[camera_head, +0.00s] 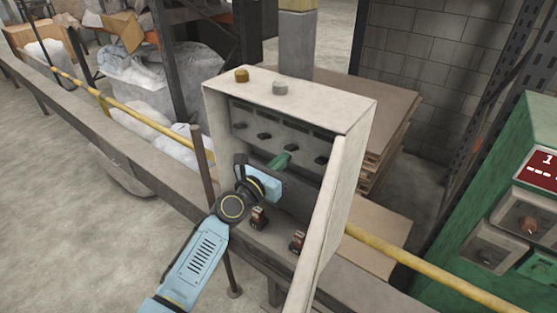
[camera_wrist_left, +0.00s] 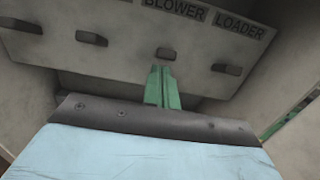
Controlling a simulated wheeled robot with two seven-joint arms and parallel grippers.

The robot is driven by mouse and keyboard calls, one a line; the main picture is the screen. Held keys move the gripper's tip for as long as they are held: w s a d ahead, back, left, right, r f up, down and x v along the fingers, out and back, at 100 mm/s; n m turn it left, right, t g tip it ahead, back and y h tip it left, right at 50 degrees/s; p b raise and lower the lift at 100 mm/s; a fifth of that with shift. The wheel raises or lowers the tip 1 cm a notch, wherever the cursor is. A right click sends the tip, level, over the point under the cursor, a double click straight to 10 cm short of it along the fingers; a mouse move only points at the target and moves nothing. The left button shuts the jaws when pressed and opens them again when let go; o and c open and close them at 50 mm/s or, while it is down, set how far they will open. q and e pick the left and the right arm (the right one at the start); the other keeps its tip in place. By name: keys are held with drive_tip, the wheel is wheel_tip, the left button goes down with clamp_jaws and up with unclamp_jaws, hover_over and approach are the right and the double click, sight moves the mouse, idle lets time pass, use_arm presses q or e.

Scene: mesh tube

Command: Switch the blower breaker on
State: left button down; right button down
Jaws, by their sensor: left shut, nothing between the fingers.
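The open grey breaker box (camera_head: 290,100) stands mid-picture with a row of dark switches on its panel. The blower breaker (camera_wrist_left: 168,53) sits under the BLOWER label in the left wrist view. It is the third switch from the left in the head view (camera_head: 292,147). My left gripper (camera_head: 285,158) is inside the box, its green fingers shut and empty. In the left wrist view the fingertips (camera_wrist_left: 162,70) are just below the blower breaker. I cannot tell whether they touch it. My right gripper is not in view.
The loader breaker (camera_wrist_left: 228,69) is right of the blower one, and another switch (camera_wrist_left: 85,38) is left of it. The box's open door (camera_head: 322,225) stands at the right. Red-brown parts (camera_head: 297,241) are low in the box. A yellow rail (camera_head: 410,262) runs behind.

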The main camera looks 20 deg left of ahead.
use_arm(q)
drive_tip(key=shift+s+f+b, duration=0.9)
drive_tip(key=shift+f+b, duration=0.7)
drive_tip(key=shift+f, duration=0.3)
drive_tip(key=s+a+r+p, duration=0.3)
drive_tip(key=s+r+p, duration=0.1)
drive_tip(key=s+r, duration=0.2)
drive_tip(key=shift+s+r+p, duration=0.3)
drive_tip(key=shift+s+r, duration=0.05)
